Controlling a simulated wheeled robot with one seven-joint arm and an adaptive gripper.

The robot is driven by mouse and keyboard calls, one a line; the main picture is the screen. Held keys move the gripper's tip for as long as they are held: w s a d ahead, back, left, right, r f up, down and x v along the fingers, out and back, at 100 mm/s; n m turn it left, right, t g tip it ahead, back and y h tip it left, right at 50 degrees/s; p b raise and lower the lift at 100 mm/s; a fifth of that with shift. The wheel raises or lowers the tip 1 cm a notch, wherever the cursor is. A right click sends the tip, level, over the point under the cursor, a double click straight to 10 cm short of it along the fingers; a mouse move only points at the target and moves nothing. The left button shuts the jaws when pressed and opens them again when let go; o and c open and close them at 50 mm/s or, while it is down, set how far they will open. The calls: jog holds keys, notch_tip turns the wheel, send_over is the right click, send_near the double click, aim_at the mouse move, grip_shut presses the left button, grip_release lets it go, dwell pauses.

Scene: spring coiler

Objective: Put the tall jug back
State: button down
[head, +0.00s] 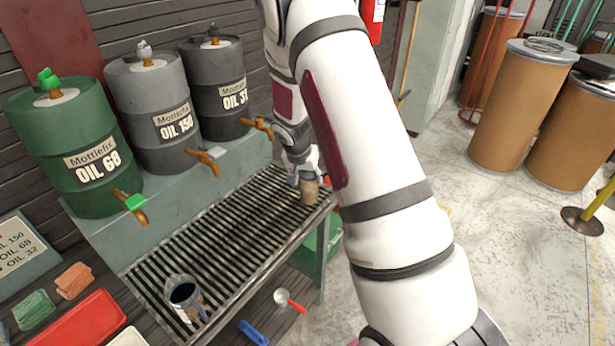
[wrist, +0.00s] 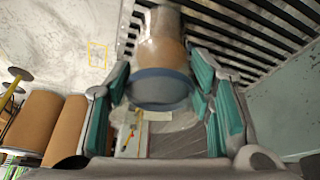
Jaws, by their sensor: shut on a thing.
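My gripper (head: 304,170) is shut on a jug (head: 310,192) at the right end of the slatted rack (head: 225,226). In the wrist view the jug (wrist: 160,52) sits between the teal finger pads, with a blue-grey rim nearest the camera and a clear, amber-tinted body. I cannot tell whether its base touches the slats. Another jug (head: 190,306), with dark contents, stands at the near left end of the rack. My arm hides part of the area to the right of the held jug.
Behind the rack stand a green OIL 68 drum (head: 72,140), a grey OIL 150 drum (head: 155,100) and a dark OIL 32 drum (head: 215,80), with taps over the slats. A red tray (head: 82,326) lies front left. The middle slats are clear.

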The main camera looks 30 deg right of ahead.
jog(key=shift+f, duration=0.1)
jog(key=c, duration=0.7)
grip_release()
jog(key=shift+c, duration=0.2)
jog(key=s+a+r+n, duration=0.1)
jog(key=s+a+r, duration=0.3)
jog(key=r, duration=0.6)
jog(key=s+a+r+n, duration=0.1)
jog(key=s+a+r, duration=0.3)
jog(key=r, duration=0.6)
jog(key=s+a+r+n+t+y, duration=0.1)
jog(key=s+a+r+n, duration=0.3)
jog(key=s, duration=0.7)
jog(key=s+a+r+n+t+y, duration=0.1)
jog(key=s+a+r+n, duration=0.3)
jog(key=s+a, duration=0.4)
jog(key=shift+s+a+r+t+y, duration=0.15)
jog(key=shift+s+r+t+y, duration=0.15)
jog(key=shift+s+r+y, duration=1.05)
